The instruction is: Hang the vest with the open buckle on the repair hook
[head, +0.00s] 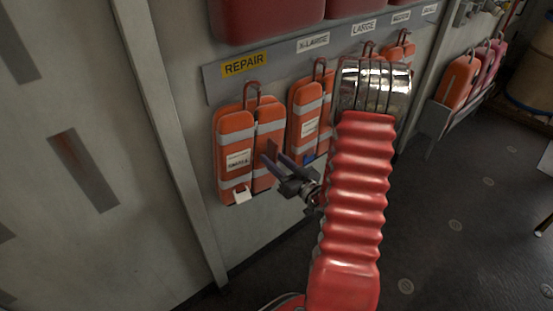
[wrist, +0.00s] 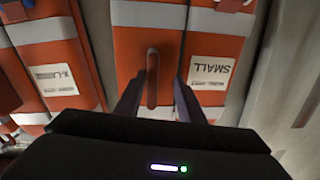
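An orange vest (head: 236,150) with grey bands hangs under the yellow REPAIR sign (head: 245,64), at a red hook or loop (head: 252,92). A white piece, perhaps its buckle (head: 242,195), shows at its lower edge; I cannot tell if it is open. In the wrist view, the vest (wrist: 210,45) has a label reading SMALL. My gripper (head: 268,158) is in front of this vest's right half, fingers apart. In the wrist view, a dark red bar (wrist: 152,78) appears between the fingers (wrist: 157,98), which do not visibly touch it.
Another orange vest (head: 308,118) hangs just right under the X-LARGE sign; its X-LARGE label shows in the wrist view (wrist: 54,79). More vests hang along the rail (head: 290,60). A wall post (head: 180,140) stands to the left. Dark floor (head: 450,220) is open at right.

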